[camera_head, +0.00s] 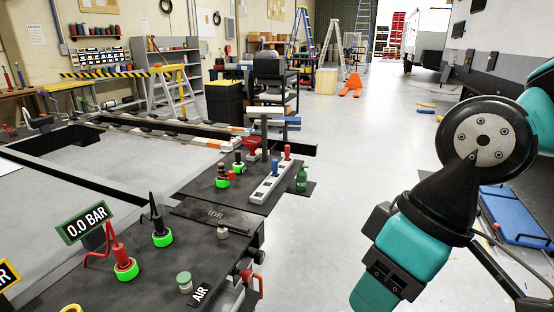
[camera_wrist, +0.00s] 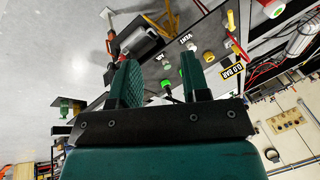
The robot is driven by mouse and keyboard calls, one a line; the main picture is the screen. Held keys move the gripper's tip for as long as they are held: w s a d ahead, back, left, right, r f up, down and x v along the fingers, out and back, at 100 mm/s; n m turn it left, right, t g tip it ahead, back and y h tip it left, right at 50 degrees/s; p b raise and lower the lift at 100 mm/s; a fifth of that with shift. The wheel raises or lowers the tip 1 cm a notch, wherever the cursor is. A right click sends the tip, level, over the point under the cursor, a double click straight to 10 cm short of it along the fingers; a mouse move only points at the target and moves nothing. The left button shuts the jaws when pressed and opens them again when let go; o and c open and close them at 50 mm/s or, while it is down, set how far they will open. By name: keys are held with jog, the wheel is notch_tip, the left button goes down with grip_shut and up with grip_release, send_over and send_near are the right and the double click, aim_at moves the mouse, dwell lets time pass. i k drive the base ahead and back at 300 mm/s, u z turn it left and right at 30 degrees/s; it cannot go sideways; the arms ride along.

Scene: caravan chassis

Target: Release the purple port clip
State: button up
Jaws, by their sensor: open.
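I cannot pick out a purple port clip in either view. In the wrist view my gripper (camera_wrist: 155,68) is open, its two teal fingers apart with no object held between them. Beyond the fingers lies the dark chassis panel with a white AIR label, also seen in the head view (camera_head: 200,293). A red fitting (camera_head: 122,250) and a black fitting (camera_head: 160,225) stand upright in bright green rings on this panel. In the head view my arm is at the right, apart from the panel.
A second dark plate (camera_head: 208,192) with a grey block and coloured pegs (camera_head: 271,182) lies farther back. A green bottle-like object (camera_head: 301,179) stands at its right edge. Ladders (camera_head: 303,40) and a yellow-black barrier (camera_head: 125,73) are behind. The floor between panel and arm is clear.

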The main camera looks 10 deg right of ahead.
aim_at(231, 175)
jog(key=z, duration=0.05)
jog(key=k, duration=0.65)
jog(key=u, duration=0.6)
jog(key=i, duration=1.75)
jog(key=z, duration=0.35)
